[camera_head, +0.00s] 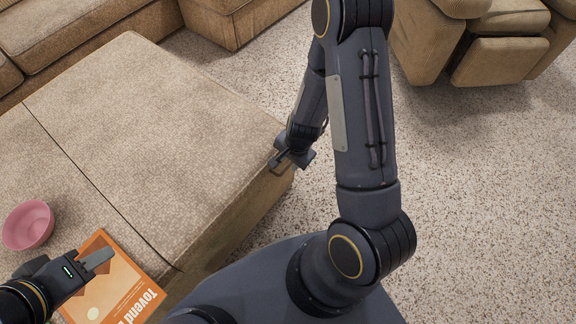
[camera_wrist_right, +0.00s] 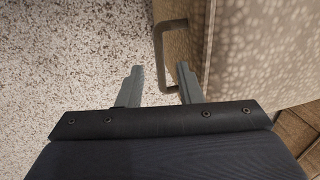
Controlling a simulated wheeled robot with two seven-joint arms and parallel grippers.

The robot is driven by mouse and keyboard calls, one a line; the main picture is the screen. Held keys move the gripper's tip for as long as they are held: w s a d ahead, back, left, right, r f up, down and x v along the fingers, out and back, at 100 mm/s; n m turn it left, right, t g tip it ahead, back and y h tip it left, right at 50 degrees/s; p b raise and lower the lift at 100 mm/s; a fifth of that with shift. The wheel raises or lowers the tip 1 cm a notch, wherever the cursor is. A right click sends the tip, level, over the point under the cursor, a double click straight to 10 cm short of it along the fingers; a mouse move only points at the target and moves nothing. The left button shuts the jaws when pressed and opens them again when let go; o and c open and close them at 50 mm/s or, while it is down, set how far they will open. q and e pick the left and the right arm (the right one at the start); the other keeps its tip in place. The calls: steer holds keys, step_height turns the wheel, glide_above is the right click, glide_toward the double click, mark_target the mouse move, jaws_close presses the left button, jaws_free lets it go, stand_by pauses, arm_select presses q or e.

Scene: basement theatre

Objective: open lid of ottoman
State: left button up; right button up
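The ottoman (camera_head: 150,125) is a large tan fabric block filling the left of the head view, with a seam dividing its top. Its lid looks flat and closed. In the right wrist view, a grey bar handle (camera_wrist_right: 158,55) stands out from the ottoman's side (camera_wrist_right: 260,50). My right gripper (camera_head: 277,160) is at the ottoman's right edge in the head view.
A pink bowl (camera_head: 28,225) and an orange book (camera_head: 118,290) lie on the ottoman's near left part. Tan sofas (camera_head: 70,40) stand behind, and a recliner (camera_head: 480,45) stands at the upper right. The speckled floor (camera_head: 490,180) on the right is clear.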

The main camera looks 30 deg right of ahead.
steer(key=shift+w+a+f+b, duration=0.1)
steer(key=shift+w+f+b, duration=0.1)
steer(key=shift+f, duration=0.45)
steer(key=shift+w+f+b, duration=0.1)
steer(key=shift+f+b, duration=0.05)
steer(key=shift+f, duration=0.45)
steer(key=shift+s, duration=0.1)
jaws_close()
